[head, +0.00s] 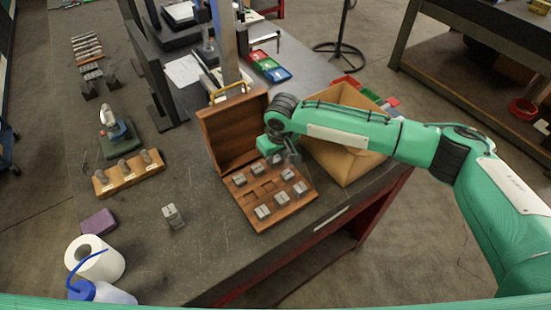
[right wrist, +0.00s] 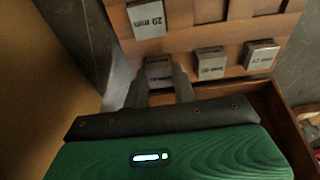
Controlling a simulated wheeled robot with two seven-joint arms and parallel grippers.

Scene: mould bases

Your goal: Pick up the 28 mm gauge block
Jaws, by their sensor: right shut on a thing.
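The open wooden case (head: 247,207) holds several grey gauge blocks in its recesses. My right gripper (head: 281,157) is low over the case's far side, near the hinged lid (head: 228,133). In the right wrist view its fingers (right wrist: 161,88) are shut on a gauge block (right wrist: 158,68), whose label I cannot read clearly. I cannot tell whether this block is clear of its recess. A nearby block (right wrist: 147,18) bears a label that looks like 20 or 28 mm. Two more labelled blocks (right wrist: 209,62) (right wrist: 261,55) sit to the right. My left gripper is out of view.
A cardboard box (head: 338,155) stands close beside the case, under my right arm. A separate grey block (head: 173,215) lies on the dark table. A wooden holder (head: 129,174), a purple sponge (head: 98,223) and a paper roll (head: 102,262) are at left. The table's front is mostly clear.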

